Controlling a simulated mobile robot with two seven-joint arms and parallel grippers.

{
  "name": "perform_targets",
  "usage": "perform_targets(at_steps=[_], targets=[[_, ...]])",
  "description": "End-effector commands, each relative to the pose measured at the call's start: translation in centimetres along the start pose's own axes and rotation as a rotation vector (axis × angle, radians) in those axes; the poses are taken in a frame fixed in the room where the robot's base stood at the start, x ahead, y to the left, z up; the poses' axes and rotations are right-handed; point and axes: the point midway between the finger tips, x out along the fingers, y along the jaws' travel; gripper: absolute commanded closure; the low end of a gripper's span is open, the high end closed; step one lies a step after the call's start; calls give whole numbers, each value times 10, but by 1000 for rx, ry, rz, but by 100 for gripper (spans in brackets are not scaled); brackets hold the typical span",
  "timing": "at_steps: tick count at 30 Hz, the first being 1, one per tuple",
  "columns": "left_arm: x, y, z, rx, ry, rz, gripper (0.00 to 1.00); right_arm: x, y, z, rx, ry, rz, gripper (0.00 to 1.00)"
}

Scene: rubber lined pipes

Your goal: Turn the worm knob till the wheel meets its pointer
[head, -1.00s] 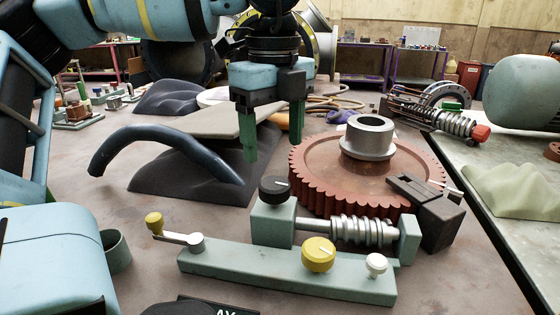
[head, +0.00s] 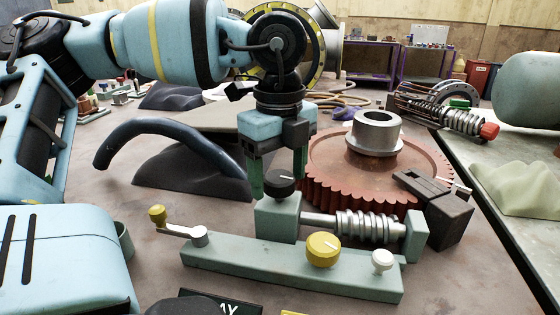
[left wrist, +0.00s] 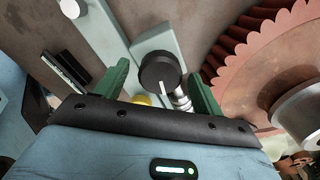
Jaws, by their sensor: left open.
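The black worm knob (head: 283,184) with a white line sits on top of the green block at the left end of the steel worm (head: 365,226). My left gripper (head: 278,170) points down over it, open, with one green finger on each side of it. In the left wrist view the knob (left wrist: 160,72) shows between the spread fingers (left wrist: 158,80), with a visible gap on both sides. The red toothed wheel (head: 325,175) lies flat behind the worm. A dark block with a thin white pointer (head: 455,187) stands at its right edge. My right gripper is out of view.
The green base (head: 290,270) also carries a yellow knob (head: 323,250), a small white knob (head: 382,261) and a crank with a yellow handle (head: 157,214). A dark curved hose (head: 165,127) on a grey stand is at the left. Bare table lies front right.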

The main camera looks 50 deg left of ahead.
Motion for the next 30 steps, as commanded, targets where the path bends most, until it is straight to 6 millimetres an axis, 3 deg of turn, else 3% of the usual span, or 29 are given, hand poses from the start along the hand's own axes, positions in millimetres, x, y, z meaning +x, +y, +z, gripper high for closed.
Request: perform_targets(at_steps=[8,18,30], targets=[[1,0,0,0,0,-1,33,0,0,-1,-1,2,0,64],[1,0,0,0,0,0,76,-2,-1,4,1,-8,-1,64],[1,0,0,83,0,-1,76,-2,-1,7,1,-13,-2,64]])
